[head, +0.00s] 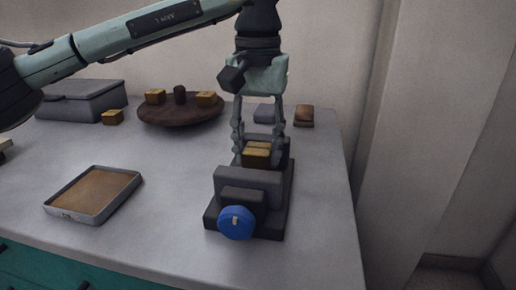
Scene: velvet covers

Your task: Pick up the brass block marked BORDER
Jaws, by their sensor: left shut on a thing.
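My left gripper (257,146) points down over a dark press-like device and is shut on a brass block (256,158). The block sits at the back part of the device, behind its grey upright plate; I cannot tell whether it touches the device. No marking can be read on it. Other brass blocks stand on the round dark wooden stand (181,115): one at its left (155,96) and one at its right (206,99). Another brass block (112,117) lies on the table left of the stand. My right gripper is not in view.
The dark device (247,187) has a blue knob (236,222) in front. A shallow tray (136,180) with a brown lining lies at the left front. A grey case (81,101) stands at the back left. A brown object (304,116) is at the back right. The table's right side is clear.

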